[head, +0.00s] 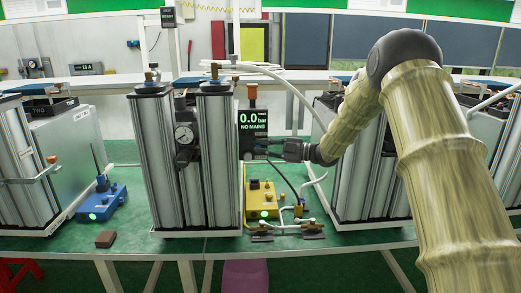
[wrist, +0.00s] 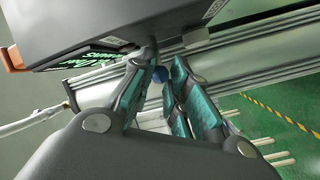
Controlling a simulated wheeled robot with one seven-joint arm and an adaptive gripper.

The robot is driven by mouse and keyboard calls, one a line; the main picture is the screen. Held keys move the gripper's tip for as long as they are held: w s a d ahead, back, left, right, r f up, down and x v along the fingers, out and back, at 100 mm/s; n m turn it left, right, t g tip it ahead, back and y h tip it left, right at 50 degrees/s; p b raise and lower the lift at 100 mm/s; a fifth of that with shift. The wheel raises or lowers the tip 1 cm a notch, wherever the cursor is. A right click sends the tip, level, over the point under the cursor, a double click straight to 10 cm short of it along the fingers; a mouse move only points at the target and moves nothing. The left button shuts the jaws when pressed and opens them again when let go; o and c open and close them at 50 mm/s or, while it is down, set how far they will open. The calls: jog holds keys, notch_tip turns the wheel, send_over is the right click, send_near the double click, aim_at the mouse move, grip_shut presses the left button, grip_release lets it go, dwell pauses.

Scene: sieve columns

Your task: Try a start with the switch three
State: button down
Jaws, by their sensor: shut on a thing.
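A dark control box (head: 253,128) with a green display reading "0.0" and "NO MAINS" hangs on the right side of the middle sieve column pair (head: 200,165). My gripper (head: 279,153) is at the lower right of this box. In the wrist view the box (wrist: 110,22) is close above my gripper (wrist: 160,72). The fingers are shut on a small grey switch lever (wrist: 151,48) that sticks out from the box. A small blue spot shows between the fingertips. The fingers hide part of the lever, and I cannot read which number it bears.
A blue box (head: 100,203) and a brown block (head: 106,239) are at left. More columns (head: 368,165) stand close at right, partly behind my arm.

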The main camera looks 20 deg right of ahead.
jog(key=shift+w+d+f+n+g+y+b, duration=0.15)
jog(key=shift+d+n+g+y, duration=0.1)
jog(key=shift+n+g+y, duration=0.3)
jog(key=shift+w+d+r+n+g+y+b, duration=0.15)
jog(key=shift+d+n+g+y, duration=0.15)
jog(key=shift+g, duration=0.45)
jog(key=shift+s+a, duration=0.1)
jog(key=c, duration=1.3)
grip_release()
jog(key=shift+c, duration=0.2)
